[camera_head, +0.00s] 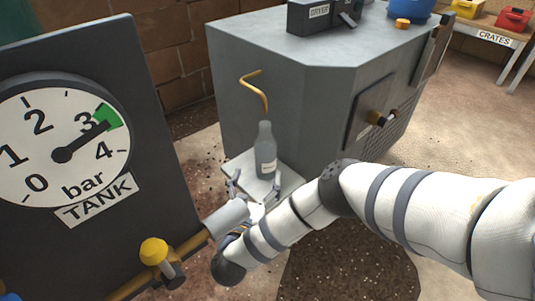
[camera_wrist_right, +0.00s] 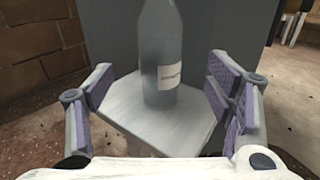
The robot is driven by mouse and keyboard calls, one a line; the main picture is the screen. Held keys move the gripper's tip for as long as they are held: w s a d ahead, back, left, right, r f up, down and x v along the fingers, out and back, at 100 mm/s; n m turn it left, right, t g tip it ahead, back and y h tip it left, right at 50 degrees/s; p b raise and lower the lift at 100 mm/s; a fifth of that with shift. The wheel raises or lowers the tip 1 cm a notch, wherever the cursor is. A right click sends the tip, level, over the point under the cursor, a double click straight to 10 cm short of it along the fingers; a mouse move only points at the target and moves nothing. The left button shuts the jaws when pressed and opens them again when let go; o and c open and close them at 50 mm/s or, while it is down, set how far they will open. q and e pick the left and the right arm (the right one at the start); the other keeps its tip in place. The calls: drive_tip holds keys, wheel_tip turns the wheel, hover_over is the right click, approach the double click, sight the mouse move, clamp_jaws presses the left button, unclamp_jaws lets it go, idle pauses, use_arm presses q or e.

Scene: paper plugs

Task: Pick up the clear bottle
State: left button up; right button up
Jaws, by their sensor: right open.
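The clear bottle (camera_head: 265,146) stands upright on a small pale stand (camera_head: 234,165) in front of the grey cabinet. It has a whitish label whose text I cannot read. In the right wrist view the bottle (camera_wrist_right: 160,45) is ahead, in line with the gap between my fingers, its top cut off by the frame. My right gripper (camera_head: 255,184) is open and empty at the near side of the stand. In the wrist view its fingers (camera_wrist_right: 160,88) are spread wide on either side, apart from the bottle. My left gripper does not show.
A bent copper-coloured tube (camera_head: 255,90) rises just behind the bottle's neck. The grey cabinet (camera_head: 290,100) stands behind. A dark tank gauge panel (camera_head: 155,130) and a brass pipe with a yellow knob (camera_head: 153,251) are at left. A crates table (camera_head: 487,33) is far right.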

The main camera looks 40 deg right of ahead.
sight(263, 162)
drive_tip(key=w+d+b, duration=0.1)
drive_tip(key=d+b, duration=0.1)
drive_tip(key=w+d+f+b, duration=0.1)
drive_tip(key=w+b, duration=0.1)
drive_tip(key=shift+w+d+f+b, duration=0.1)
drive_tip(key=shift+d+f+b, duration=0.1)
drive_tip(key=shift+d+b, duration=0.2)
drive_tip(key=shift+w+d+r, duration=0.2)
drive_tip(key=b+x, duration=0.2)
drive_tip(key=x, duration=0.2)
drive_tip(key=shift+w+d+f, duration=0.1)
drive_tip(key=shift+d, duration=0.05)
drive_tip(key=shift+w+d, duration=0.3)
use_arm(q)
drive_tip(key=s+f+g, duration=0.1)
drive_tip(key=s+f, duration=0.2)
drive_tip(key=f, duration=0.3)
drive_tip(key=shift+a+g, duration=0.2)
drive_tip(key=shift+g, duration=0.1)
use_arm(e)
drive_tip(key=c, duration=1.1)
